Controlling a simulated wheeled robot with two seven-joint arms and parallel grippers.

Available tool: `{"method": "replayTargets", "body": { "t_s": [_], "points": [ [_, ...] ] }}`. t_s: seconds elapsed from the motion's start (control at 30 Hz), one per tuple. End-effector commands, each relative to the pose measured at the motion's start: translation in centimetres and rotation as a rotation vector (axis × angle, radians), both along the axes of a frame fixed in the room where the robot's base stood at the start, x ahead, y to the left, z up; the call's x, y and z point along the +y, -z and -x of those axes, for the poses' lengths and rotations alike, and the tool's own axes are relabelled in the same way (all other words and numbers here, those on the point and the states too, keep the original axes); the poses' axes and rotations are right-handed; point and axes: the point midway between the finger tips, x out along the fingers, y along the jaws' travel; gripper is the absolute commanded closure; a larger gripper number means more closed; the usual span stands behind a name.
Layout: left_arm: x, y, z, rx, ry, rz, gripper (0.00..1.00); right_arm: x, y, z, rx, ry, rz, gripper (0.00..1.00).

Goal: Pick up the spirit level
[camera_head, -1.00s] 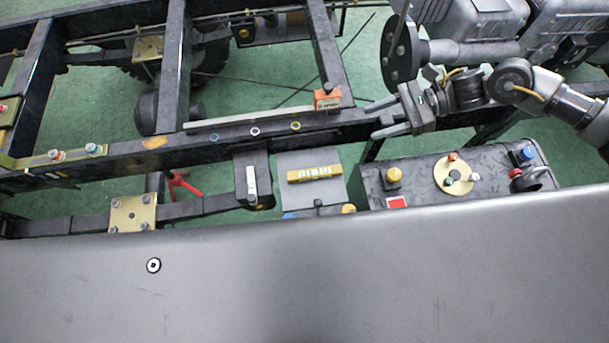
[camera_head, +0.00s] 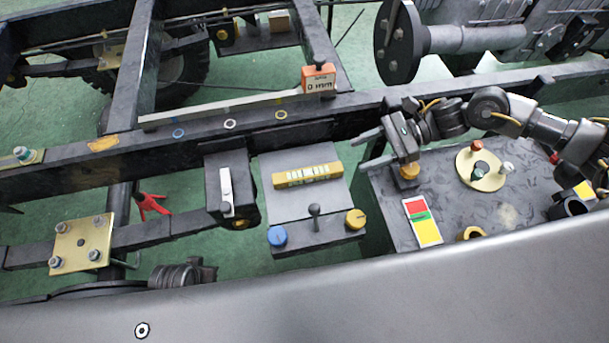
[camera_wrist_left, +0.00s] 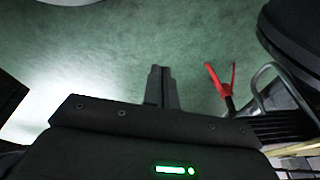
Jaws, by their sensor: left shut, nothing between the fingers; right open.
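No object is plainly marked as the spirit level. A yellow bar with several pale windows (camera_head: 308,175) lies on a grey panel in the head view and may be it. A long pale strip (camera_head: 215,110) along the dark chassis rail is another candidate; I cannot tell which. My right gripper (camera_head: 364,151) is open and empty, right of the grey panel, its fingers pointing left. My left gripper is outside the head view. In the left wrist view its fingers (camera_wrist_left: 161,88) are shut and empty above the green floor.
A dark box with knobs and a coloured label (camera_head: 422,222) stands right of the panel. An orange block (camera_head: 319,79) sits on the rail. A red clamp (camera_head: 148,203) hangs near the lower beam and shows in the left wrist view (camera_wrist_left: 220,80). Grey bodywork (camera_head: 300,300) fills the front.

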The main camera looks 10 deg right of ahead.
Motion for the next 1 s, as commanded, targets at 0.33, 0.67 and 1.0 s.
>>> {"method": "replayTargets", "body": {
  "t_s": [0.33,0.67,1.0],
  "points": [
    [-0.1,1.3,0.1,0.009,0.002,0.0,1.0,4.3,1.7,0.4,0.002,-0.001,-0.001,0.47],
    [-0.1,1.5,0.1,0.008,0.002,0.001,1.0,6.2,2.4,0.5,0.002,-0.002,-0.003,0.47],
    [-0.1,3.0,0.4,0.023,0.004,-0.001,1.0,9.6,3.9,0.7,0.001,-0.001,-0.001,0.47]
  ]
}}
